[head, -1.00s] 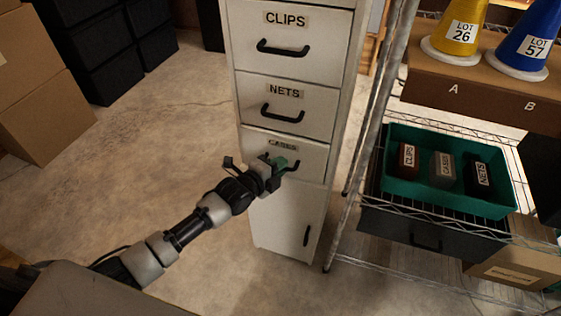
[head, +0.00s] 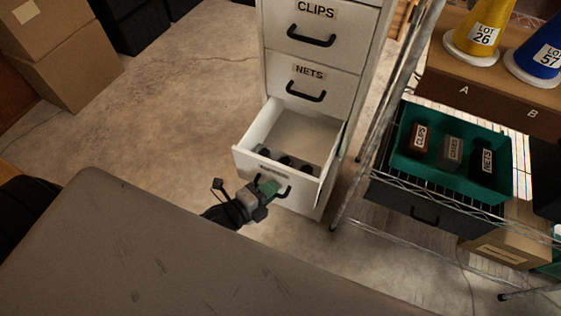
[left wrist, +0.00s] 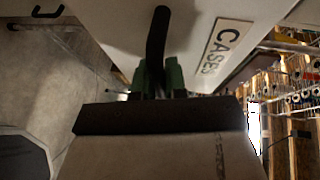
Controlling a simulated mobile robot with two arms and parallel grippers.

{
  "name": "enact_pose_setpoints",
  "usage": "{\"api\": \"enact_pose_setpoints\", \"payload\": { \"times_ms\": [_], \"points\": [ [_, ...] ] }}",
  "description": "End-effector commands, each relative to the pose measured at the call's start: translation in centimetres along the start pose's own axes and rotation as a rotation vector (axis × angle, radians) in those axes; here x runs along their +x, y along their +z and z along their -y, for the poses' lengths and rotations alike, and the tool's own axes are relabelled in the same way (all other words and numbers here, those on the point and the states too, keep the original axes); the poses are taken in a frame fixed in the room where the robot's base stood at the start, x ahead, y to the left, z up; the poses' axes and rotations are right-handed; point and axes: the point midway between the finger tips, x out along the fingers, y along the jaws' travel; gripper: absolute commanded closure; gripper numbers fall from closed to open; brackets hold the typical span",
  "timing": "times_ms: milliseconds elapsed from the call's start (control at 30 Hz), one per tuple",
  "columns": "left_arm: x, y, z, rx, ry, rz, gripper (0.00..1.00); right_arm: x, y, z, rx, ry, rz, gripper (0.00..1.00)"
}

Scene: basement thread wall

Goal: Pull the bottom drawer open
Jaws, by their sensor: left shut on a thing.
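The bottom drawer (head: 245,160), labelled CASES, stands pulled out of the white cabinet (head: 354,80). Its inside shows, with dark grey items (head: 285,161) lying just behind the front panel. My left gripper (head: 269,190) is at the drawer's front, its green fingers shut on the black handle (head: 286,190). In the left wrist view the fingers (left wrist: 158,80) close around the black handle (left wrist: 158,35), beside the CASES label (left wrist: 222,48). My right gripper is in neither view.
The CLIPS drawer (head: 342,35) and NETS drawer (head: 335,92) above are shut. A wire rack with a green bin (head: 460,184) stands close on the right. Cardboard boxes (head: 75,70) are at far left; the floor (head: 165,110) between is clear.

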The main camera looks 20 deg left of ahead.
Motion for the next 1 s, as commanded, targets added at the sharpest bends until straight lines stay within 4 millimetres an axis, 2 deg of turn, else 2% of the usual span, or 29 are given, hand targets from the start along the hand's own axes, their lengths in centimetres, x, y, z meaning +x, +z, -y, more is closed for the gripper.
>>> {"api": "enact_pose_setpoints", "payload": {
  "times_ms": [33, 200, 667, 700, 767, 1000],
  "points": [
    [-0.9, -0.4, 0.0, -0.003, 0.002, 0.002, 1.0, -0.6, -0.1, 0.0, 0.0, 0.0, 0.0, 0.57],
    [-2.5, -1.0, -0.5, -0.001, -0.001, 0.001, 1.0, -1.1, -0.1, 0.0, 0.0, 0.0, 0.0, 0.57],
    [-3.0, -1.2, -0.7, 0.001, -0.001, 0.001, 1.0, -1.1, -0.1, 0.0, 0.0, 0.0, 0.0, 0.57],
    [-3.0, -1.2, -0.7, 0.001, -0.001, 0.001, 0.86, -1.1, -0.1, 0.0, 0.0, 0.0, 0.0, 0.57],
    [-3.0, -1.2, -0.7, 0.001, -0.001, 0.001, 0.77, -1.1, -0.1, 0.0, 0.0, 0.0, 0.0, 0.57],
    [-3.0, -1.2, -0.7, 0.001, -0.002, 0.001, 0.77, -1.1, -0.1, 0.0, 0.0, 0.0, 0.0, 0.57]
  ]
}}
